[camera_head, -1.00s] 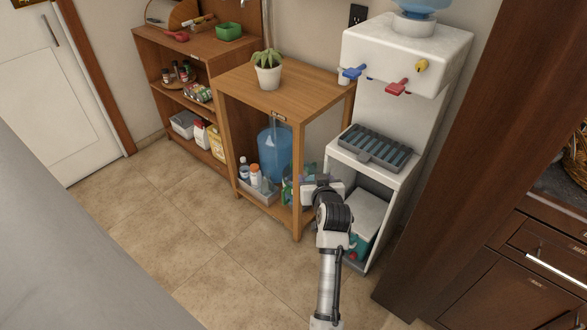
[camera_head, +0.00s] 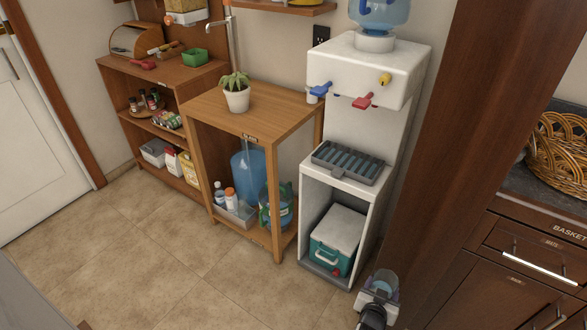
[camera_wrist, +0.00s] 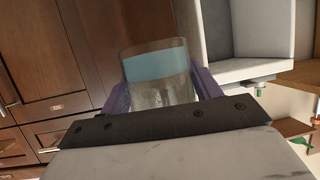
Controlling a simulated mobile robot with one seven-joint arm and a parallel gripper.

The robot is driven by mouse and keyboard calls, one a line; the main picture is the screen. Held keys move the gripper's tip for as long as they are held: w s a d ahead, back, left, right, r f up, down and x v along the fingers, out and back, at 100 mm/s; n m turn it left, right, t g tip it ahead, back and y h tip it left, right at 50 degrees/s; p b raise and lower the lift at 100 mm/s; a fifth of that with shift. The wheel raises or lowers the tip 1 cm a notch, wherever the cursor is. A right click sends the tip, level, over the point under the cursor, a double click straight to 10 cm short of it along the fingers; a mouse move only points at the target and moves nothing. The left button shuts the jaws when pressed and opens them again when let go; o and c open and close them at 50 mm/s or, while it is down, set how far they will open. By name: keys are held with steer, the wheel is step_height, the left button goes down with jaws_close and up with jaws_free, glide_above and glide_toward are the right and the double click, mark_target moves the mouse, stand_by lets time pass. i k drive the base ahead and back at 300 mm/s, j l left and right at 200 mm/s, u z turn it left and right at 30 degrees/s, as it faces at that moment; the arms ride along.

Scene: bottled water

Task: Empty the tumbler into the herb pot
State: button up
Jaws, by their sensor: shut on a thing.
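My gripper (camera_head: 380,291) is at the bottom right of the head view, low in front of the dark wooden cabinet. It is shut on a clear tumbler (camera_head: 385,279). In the wrist view the tumbler (camera_wrist: 160,90) sits between the two purple fingers, with a light-blue band in its upper part that looks like water. The herb pot (camera_head: 237,101), a white pot with a green plant, stands on top of the wooden stand (camera_head: 277,115), well to the left of and above my gripper in the picture.
The white water dispenser (camera_head: 370,75) with blue, red and yellow taps stands between the stand and the dark cabinet (camera_head: 455,150). A teal-and-white box (camera_head: 338,238) sits in its lower bay. Bottles fill the stand's lower shelf. The tiled floor (camera_head: 150,270) at left is clear.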

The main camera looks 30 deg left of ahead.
mark_target(237, 86)
steer(key=i+u, duration=0.15)
steer(key=u, duration=1.3)
steer(key=i+l, duration=0.3)
steer(key=l, duration=0.15)
steer(key=i+l, duration=0.3)
steer(key=l, duration=0.15)
